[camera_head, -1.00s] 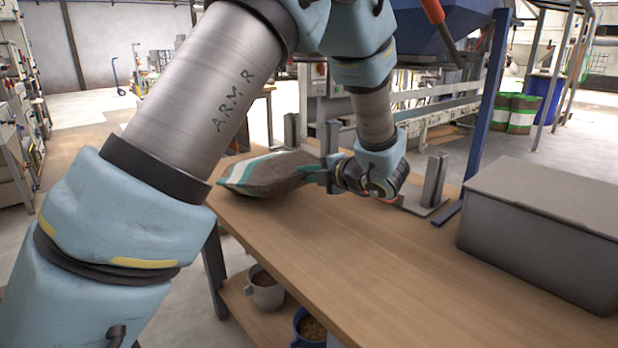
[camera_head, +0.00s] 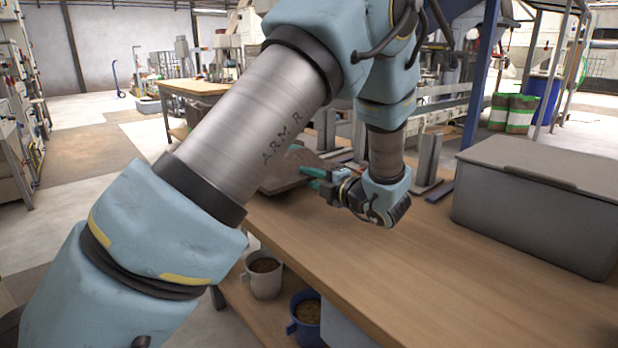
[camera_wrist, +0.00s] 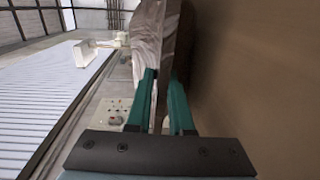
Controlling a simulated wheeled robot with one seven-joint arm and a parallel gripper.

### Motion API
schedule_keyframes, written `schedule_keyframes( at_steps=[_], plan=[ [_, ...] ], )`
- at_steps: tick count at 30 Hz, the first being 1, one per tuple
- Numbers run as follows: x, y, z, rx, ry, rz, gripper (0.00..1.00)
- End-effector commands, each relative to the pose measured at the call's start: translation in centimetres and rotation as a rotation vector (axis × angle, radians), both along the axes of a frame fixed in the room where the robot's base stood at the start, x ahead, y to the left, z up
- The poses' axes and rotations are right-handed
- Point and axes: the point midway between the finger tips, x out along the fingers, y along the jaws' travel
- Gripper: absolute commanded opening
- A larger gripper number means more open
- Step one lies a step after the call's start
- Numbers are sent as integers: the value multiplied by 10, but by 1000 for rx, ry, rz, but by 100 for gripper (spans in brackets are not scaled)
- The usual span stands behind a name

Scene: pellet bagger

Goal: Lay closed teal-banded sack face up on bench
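The sack (camera_head: 283,177) shows as a brown, flattish shape at the far left end of the wooden bench (camera_head: 370,265). My arm hides much of it, and I see no clear teal band or printed face. My gripper (camera_head: 312,178) reaches it from the right, low over the bench. In the wrist view the teal fingers (camera_wrist: 160,105) stand close on both sides of the sack's brown edge (camera_wrist: 160,45). The gripper looks shut on that edge. I cannot tell whether the whole sack rests on the bench.
A grey lidded box (camera_head: 540,205) stands at the bench's right. A grey metal upright (camera_head: 428,160) stands at the back edge. Cups of pellets, one white (camera_head: 262,280) and one blue (camera_head: 305,320), stand on the shelf below. The bench's front middle is clear.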

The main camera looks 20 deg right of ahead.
Motion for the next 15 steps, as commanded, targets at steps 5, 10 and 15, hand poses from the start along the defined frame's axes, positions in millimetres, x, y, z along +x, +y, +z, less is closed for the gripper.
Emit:
schedule_keyframes(
  at_steps=[5, 10, 15],
  plan=[
    [0, 0, 1, -1, 0, 0, 38],
    [0, 0, 0, -1, 0, 1, 48],
    [0, 0, -2, 0, 6, 0, 48]
  ],
)
